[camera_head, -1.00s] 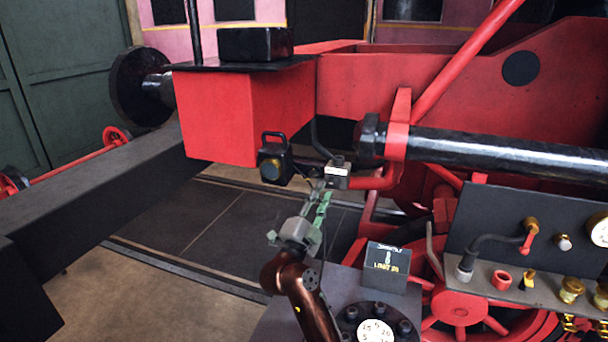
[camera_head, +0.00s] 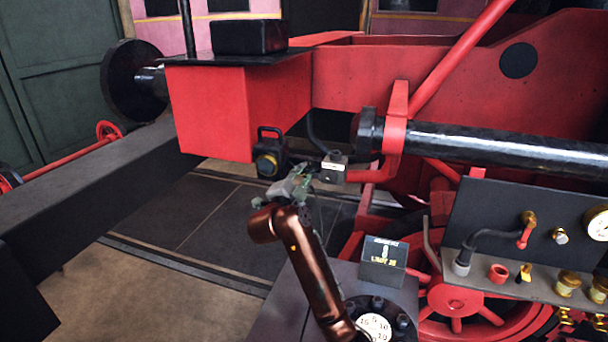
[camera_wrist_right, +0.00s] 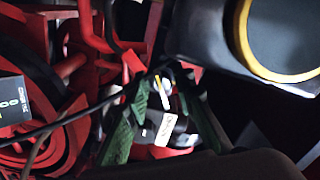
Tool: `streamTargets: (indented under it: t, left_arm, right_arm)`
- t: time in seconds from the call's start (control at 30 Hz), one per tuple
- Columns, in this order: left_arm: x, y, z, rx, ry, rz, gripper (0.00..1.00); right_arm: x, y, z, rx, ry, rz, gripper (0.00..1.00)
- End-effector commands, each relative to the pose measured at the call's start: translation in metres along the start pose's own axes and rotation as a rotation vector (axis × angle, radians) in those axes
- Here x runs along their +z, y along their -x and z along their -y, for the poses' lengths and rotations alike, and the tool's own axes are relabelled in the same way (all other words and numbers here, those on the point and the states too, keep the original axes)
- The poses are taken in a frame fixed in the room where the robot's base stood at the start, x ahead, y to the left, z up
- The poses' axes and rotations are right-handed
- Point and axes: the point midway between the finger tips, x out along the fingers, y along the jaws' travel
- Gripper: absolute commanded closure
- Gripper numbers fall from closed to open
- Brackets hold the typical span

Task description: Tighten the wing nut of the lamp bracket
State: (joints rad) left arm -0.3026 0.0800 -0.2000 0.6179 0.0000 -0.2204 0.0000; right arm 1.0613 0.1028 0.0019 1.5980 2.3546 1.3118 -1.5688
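The black lamp (camera_head: 270,155) with a yellow-ringed lens hangs beside the red beam. In the right wrist view its dark body and yellow ring (camera_wrist_right: 244,40) fill the upper right. A small grey block with a white label (camera_head: 334,168), which seems to be part of the lamp bracket, is just right of the lamp; its label (camera_wrist_right: 165,129) shows between my fingers in the wrist view. My right gripper (camera_head: 303,176) is just below and left of the block, its green fingers (camera_wrist_right: 167,108) apart. A small pale metal piece (camera_wrist_right: 163,92) lies between them; I cannot tell if it is the wing nut. My left gripper is out of view.
A black cable (camera_wrist_right: 70,118) crosses the wrist view. A small dark display box (camera_head: 383,261) stands near my right arm. A gauge panel (camera_head: 500,230) is at the right, and a red beam end (camera_head: 215,110) rises above the lamp. Open floor (camera_head: 180,260) lies left.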

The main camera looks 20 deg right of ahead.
Motion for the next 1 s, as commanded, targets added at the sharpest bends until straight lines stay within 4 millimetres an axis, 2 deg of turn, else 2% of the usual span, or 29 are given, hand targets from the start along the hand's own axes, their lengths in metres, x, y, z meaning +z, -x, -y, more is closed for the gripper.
streamTargets:
  t: [0.23, 0.6, 1.0]
  left_arm:
    - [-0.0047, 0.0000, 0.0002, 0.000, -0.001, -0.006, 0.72]
    - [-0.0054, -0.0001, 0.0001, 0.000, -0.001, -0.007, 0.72]
    - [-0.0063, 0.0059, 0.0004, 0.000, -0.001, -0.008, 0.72]
  right_arm:
    - [-0.0001, -0.0011, 0.0000, 0.000, -0.001, 0.000, 0.77]
    - [-0.0001, -0.0010, -0.0003, 0.000, 0.000, 0.000, 1.00]
    - [-0.0001, -0.0007, 0.0005, 0.002, -0.043, 0.002, 1.00]
